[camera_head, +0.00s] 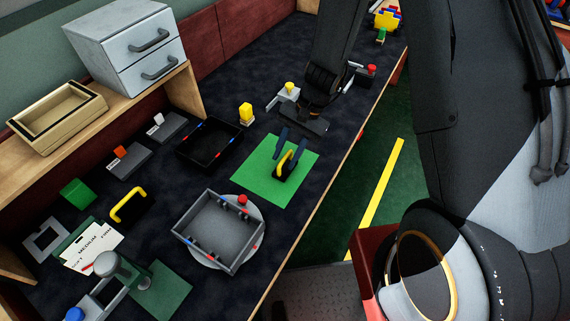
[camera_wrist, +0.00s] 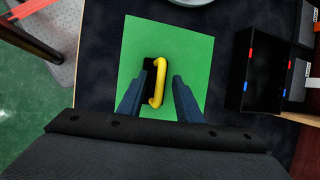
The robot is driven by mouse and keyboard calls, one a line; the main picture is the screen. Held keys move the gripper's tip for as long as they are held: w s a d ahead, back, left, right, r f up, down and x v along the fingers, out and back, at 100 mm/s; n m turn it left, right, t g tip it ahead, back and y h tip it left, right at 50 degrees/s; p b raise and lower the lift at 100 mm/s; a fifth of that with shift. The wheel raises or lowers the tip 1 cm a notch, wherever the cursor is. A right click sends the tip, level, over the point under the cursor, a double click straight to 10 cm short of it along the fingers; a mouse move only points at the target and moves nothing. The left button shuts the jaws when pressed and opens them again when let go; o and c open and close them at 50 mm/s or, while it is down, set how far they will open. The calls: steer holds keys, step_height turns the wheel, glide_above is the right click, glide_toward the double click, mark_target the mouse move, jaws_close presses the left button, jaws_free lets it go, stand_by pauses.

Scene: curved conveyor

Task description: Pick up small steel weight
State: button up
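A small dark block with a yellow handle (camera_head: 286,163), which may be the small steel weight, sits on a green mat (camera_head: 266,191). It also shows in the wrist view (camera_wrist: 159,84), with the dark base beside and under the handle. My gripper (camera_head: 290,151) is open above the mat. In the wrist view, its dark blue fingers (camera_wrist: 158,79) stand on either side of the block, with gaps visible. Whether the fingertips reach handle height is hard to tell. A second, larger yellow handle (camera_head: 128,204) on a dark base lies at left on the dark table.
A grey tray (camera_head: 217,232) on a round plate stands near the mat. A black tray (camera_head: 210,145) lies behind it. A yellow-topped piece (camera_head: 246,113) and a grey fixture with a yellow knob (camera_head: 288,92) stand further back. The table's front edge runs close to the mat.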

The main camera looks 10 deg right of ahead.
steer(key=shift+s+a+f, duration=0.15)
steer(key=shift+a+f, duration=0.05)
steer(key=shift+f, duration=0.3)
jaws_close()
steer(key=shift+r, duration=0.15)
